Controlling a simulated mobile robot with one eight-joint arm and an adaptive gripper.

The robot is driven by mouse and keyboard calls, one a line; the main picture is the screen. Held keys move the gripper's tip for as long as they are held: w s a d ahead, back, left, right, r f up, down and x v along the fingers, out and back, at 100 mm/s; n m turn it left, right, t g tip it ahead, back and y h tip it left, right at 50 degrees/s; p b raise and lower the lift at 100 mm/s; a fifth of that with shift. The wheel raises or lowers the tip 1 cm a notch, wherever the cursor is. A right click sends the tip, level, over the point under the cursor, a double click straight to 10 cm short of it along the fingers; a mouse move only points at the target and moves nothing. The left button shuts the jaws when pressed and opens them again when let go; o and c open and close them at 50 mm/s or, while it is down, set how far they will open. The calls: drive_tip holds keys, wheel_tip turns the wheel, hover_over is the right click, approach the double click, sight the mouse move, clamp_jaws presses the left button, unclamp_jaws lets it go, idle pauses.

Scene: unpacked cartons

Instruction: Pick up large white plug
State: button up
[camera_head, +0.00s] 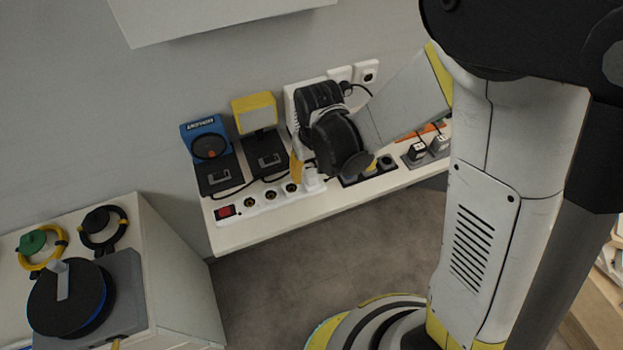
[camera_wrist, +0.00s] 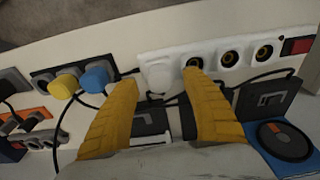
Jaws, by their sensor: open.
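A large white plug (camera_wrist: 158,76) sits at the end of a white power strip (camera_wrist: 213,68), at its left end in the wrist view. In the head view the white plug (camera_head: 314,183) is at the right end of the strip (camera_head: 262,208), partly covered by my arm. My gripper (camera_wrist: 165,82) is open, its two yellow fingers spread on either side of the plug in the picture. I cannot tell how high the fingertips are above the plug; no contact shows. In the head view one yellow finger of my gripper (camera_head: 296,168) shows beside the plug.
Yellow (camera_wrist: 66,82) and blue (camera_wrist: 97,75) round plugs stand in a black strip beside the white one. Black cables run nearby. Dark devices (camera_head: 217,175) and a blue box (camera_head: 205,138) sit along the wall. The shelf's front edge (camera_head: 330,205) is bare.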

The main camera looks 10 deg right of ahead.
sight(312, 171)
drive_tip(key=shift+w+f, duration=0.1)
drive_tip(key=shift+f, duration=0.6)
drive_tip(key=shift+r, duration=0.1)
clamp_jaws()
drive_tip(key=shift+r, duration=0.1)
wheel_tip(312, 171, up, 5)
drive_tip(key=shift+d+f+p, duration=0.1)
drive_tip(key=shift+f+p, duration=0.05)
drive_tip(key=shift+p, duration=1.1)
drive_tip(key=s+d+r+p, duration=0.3)
drive_tip(key=d+r, duration=0.3)
drive_tip(key=d, duration=0.5)
